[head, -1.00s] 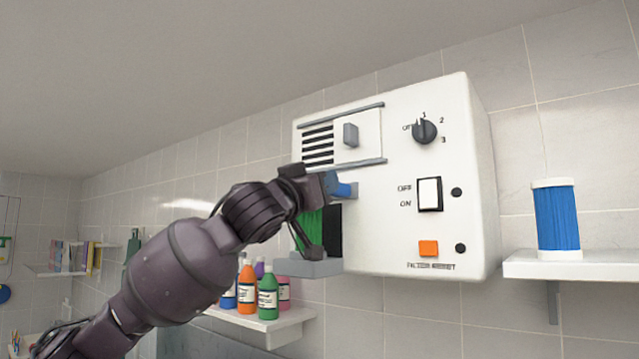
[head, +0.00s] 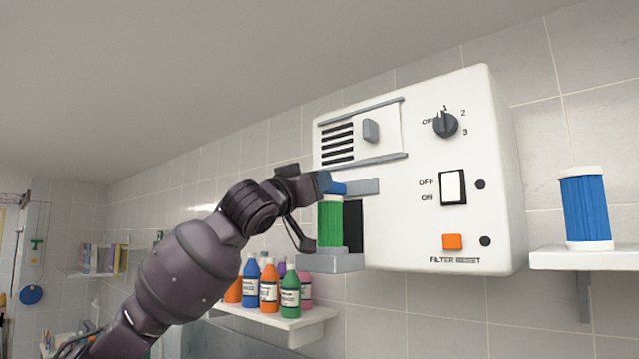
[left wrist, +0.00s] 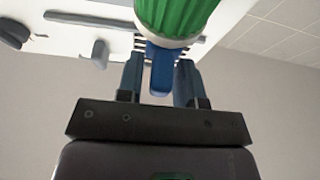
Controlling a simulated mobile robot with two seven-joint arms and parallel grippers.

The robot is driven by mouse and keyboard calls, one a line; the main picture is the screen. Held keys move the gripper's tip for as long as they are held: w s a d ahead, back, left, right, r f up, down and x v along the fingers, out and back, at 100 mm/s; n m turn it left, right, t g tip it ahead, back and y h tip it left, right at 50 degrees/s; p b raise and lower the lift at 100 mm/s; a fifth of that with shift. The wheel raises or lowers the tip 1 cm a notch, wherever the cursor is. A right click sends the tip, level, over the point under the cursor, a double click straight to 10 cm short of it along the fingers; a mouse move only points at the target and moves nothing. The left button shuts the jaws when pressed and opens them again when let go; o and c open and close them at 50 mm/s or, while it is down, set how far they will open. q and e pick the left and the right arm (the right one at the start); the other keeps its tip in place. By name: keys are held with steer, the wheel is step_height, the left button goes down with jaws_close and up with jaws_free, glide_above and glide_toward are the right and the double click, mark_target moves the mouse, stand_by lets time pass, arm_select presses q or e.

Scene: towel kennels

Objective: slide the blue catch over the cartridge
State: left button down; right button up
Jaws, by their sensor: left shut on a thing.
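The green cartridge (head: 330,222) with white ends stands upright on a grey ledge (head: 331,262) at the left side of the white wall unit. The blue catch (head: 339,188) lies at its top, beside a grey rail (head: 363,187) on the unit's face. My left gripper (head: 325,184) is at the catch, its fingers partly hidden. In the left wrist view the blue catch (left wrist: 161,72) sits between my two fingers (left wrist: 160,84), and the green cartridge (left wrist: 178,14) is just beyond. My right gripper is in neither view.
The white unit (head: 480,110) carries a knob (head: 445,124), a switch (head: 453,188) and an orange button (head: 452,242). A blue cartridge (head: 587,208) stands on a right shelf (head: 570,258). Several bottles (head: 269,288) stand on a shelf below my arm.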

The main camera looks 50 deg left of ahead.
arm_select(q)
steer(key=c, duration=1)
jaws_free()
steer(key=shift+a, duration=0.2)
steer(key=shift+c, duration=0.2)
steer(key=shift+s+f, duration=0.15)
steer(key=shift+s, duration=0.1)
steer(key=shift+s+d+f+b, duration=0.1)
steer(key=shift+s+f+b, duration=0.1)
steer(key=shift+s+b, duration=0.1)
steer(key=b+v, duration=0.2)
steer(key=v, duration=0.7)
steer(key=shift+s, duration=0.3)
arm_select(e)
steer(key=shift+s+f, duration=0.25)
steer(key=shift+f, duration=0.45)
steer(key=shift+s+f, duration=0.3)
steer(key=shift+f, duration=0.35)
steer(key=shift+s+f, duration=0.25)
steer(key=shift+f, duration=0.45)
arm_select(q)
steer(key=shift+f, duration=0.1)
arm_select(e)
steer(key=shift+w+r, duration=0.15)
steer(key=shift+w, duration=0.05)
